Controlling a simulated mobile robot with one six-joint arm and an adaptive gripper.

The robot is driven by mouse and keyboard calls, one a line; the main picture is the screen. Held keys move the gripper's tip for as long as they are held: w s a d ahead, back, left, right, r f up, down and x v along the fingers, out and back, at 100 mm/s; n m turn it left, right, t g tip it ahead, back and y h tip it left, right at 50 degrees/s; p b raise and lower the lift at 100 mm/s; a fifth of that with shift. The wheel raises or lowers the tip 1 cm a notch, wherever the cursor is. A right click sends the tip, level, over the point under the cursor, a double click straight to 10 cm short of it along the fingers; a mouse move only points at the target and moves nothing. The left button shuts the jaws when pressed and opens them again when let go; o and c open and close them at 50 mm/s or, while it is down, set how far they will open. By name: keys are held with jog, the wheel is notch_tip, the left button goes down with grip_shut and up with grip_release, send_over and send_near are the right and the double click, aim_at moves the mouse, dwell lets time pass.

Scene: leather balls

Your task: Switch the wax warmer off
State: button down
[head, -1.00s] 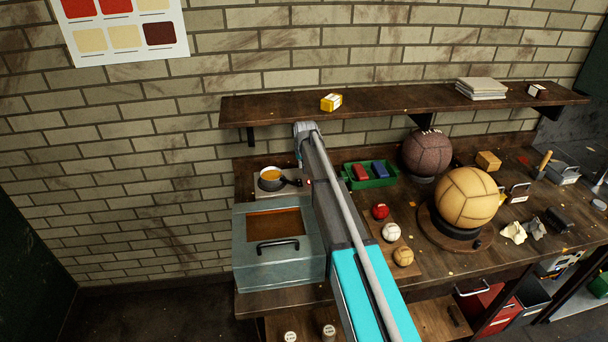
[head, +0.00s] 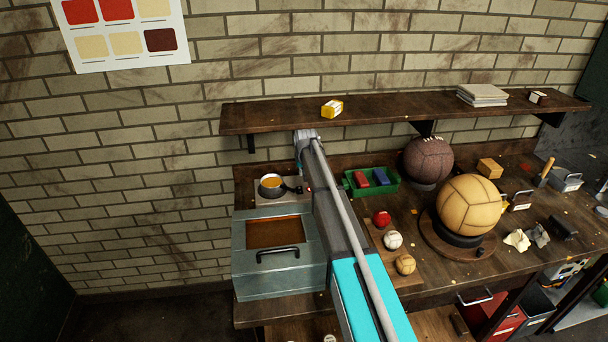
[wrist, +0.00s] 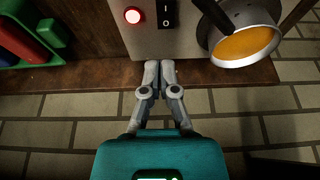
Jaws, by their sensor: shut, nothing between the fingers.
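The wax warmer (head: 262,200) stands at the bench's back left, its pot of orange wax on top. In the wrist view its light metal top (wrist: 183,45) carries a rocker switch (wrist: 166,14) marked I and O, and a glowing red lamp (wrist: 133,15). The pot (wrist: 245,42) with its dark handle is right of the switch there. My gripper (wrist: 159,66) is shut and empty. In the wrist view its fingertips lie just below the switch, by the warmer's edge; I cannot tell their height above it.
A grey-blue box (head: 280,272) with a black handle stands in front of the warmer. A green tray (head: 390,186) with red and blue blocks is to the right. A wooden shelf (head: 385,117) hangs above. Several balls, like the tan one (head: 470,203), occupy the right side.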

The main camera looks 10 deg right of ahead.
aim_at(302, 188)
jog(key=shift+b+x, duration=3.95)
jog(key=shift+x, duration=0.45)
jog(key=shift+w+f+b, duration=0.1)
jog(key=shift+f+b, duration=0.3)
jog(key=shift+b, duration=0.15)
jog(key=shift+r, duration=0.1)
